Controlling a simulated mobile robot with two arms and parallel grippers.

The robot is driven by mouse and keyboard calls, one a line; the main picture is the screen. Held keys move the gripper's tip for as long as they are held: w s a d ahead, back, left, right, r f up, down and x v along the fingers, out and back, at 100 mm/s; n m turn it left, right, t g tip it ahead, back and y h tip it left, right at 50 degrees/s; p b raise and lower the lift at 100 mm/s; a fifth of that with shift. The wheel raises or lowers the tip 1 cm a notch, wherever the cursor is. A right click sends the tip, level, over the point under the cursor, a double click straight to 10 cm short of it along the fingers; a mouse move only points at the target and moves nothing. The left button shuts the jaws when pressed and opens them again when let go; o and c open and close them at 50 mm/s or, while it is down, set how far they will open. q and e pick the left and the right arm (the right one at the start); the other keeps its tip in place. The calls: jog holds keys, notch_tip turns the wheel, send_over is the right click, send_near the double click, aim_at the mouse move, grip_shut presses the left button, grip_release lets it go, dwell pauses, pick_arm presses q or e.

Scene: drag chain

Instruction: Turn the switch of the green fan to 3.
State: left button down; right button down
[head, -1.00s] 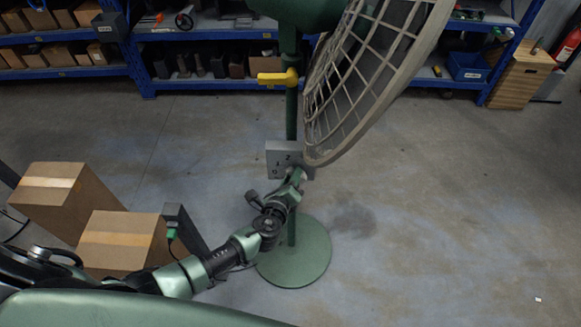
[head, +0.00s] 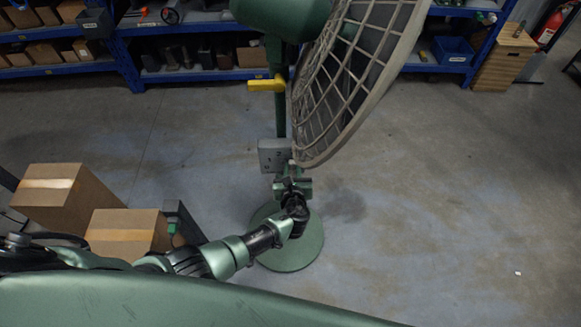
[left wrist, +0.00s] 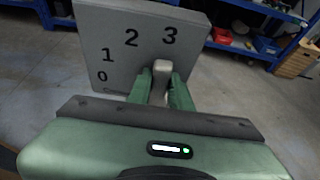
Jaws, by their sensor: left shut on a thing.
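The green fan (head: 282,20) stands on a round green base (head: 290,250), its grey cage tilted to the right. A grey switch box (head: 270,156) is on its pole. In the left wrist view the switch panel (left wrist: 112,62) shows the marks 0, 1, 2 and 3. The grey switch knob (left wrist: 161,72) sits between the fingers, just below the 3. My left gripper (left wrist: 160,88) is shut on the knob, with one green finger on each side. In the head view my left gripper (head: 293,178) is at the box's lower right. My right gripper does not show.
A yellow lever (head: 266,85) sticks out from the pole above the box. Cardboard boxes (head: 125,228) stand at the left. Blue shelves (head: 190,72) line the back. The floor at the right is clear.

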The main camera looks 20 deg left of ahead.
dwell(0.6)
pick_arm(q)
jog(key=c, duration=1.3)
grip_release()
jog(key=shift+d, duration=0.1)
jog(key=v, duration=0.7)
jog(key=shift+s+d+r+p, duration=0.1)
jog(key=shift+s+d+p, duration=0.1)
jog(key=shift+s+p, duration=0.2)
